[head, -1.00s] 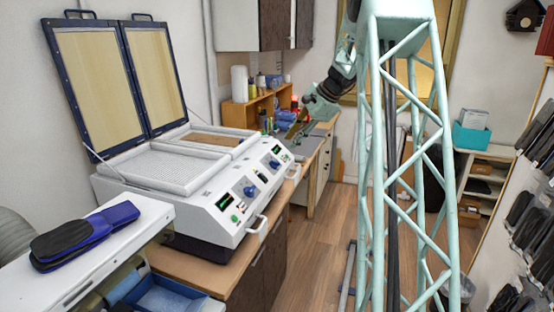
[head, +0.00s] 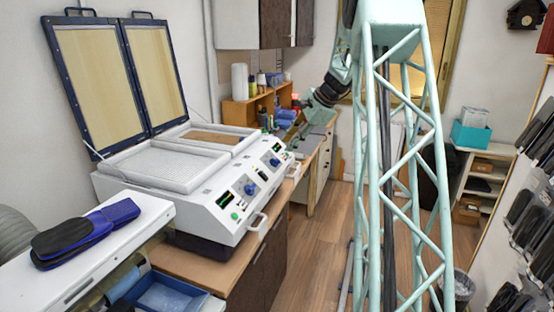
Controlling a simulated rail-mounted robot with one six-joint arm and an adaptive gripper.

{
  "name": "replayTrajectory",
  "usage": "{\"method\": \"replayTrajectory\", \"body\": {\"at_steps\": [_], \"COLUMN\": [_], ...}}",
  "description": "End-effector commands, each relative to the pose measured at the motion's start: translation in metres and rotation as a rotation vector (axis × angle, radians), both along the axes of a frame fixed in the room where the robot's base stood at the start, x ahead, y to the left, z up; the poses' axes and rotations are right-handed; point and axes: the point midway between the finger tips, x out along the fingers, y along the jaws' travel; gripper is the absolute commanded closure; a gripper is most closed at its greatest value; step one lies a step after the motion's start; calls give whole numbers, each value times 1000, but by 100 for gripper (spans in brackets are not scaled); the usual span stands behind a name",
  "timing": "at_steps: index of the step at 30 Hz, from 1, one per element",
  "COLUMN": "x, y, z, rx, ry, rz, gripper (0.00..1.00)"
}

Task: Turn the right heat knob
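The white forming machine (head: 213,203) stands on the wooden counter at left with both lids raised. Its front has two control panels, each with a blue knob and a lit display. The right blue knob (head: 275,161) is on the farther panel. The left blue knob (head: 250,188) is on the nearer one. My gripper (head: 305,104) is beyond the machine's far end, above the back bench, apart from both knobs. It is small and dark here, and I cannot tell whether its fingers are open or shut.
Dark blue insoles (head: 85,232) lie on a white surface at front left. A back bench (head: 318,131) holds small items. Wood floor is open right of the counter.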

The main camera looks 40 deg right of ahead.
Motion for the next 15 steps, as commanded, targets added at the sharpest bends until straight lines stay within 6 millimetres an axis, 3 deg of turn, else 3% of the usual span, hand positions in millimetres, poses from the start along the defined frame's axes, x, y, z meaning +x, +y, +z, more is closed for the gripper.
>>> {"method": "replayTrajectory", "body": {"at_steps": [15], "x": [38], "y": [12], "z": [-57], "rx": [1], "ry": [2], "rz": [0], "gripper": [78]}}
